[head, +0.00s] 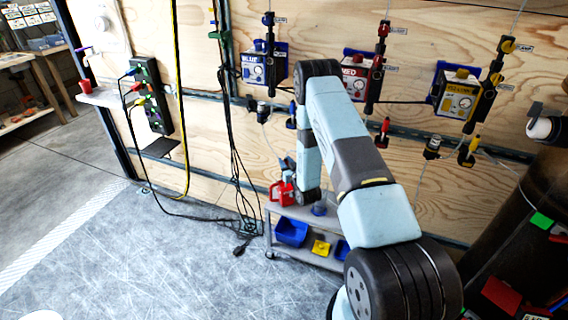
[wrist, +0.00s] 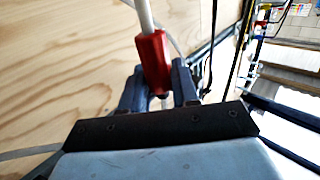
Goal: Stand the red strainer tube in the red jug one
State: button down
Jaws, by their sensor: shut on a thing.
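My gripper (wrist: 160,84) is shut on the red strainer tube (wrist: 152,58), which sits between its two dark fingers in the wrist view. A white hose runs from the tube's top end. In the head view the arm's end is near the red jug (head: 279,195), which stands at the left end of a grey cart's top. The tube cannot be made out in the head view, and the jug cannot be made out in the wrist view. I cannot tell whether the tube is over or inside the jug.
The grey cart (head: 270,209) stands against the plywood wall. Its lower shelf holds blue bins (head: 291,232) and a yellow container (head: 321,248). Black cables (head: 236,170) hang left of the cart. Pump boxes (head: 456,98) are on the wall. The floor at left is mostly clear.

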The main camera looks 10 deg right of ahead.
jog(key=shift+f, duration=0.45)
dwell(0.3)
jog(key=c, duration=0.8)
grip_release()
jog(key=shift+o, duration=0.2)
jog(key=shift+s, duration=0.15)
jog(key=s+d, duration=0.2)
jog(key=s, duration=1.1)
jog(key=shift+s, duration=0.2)
jog(key=shift+w, duration=0.1)
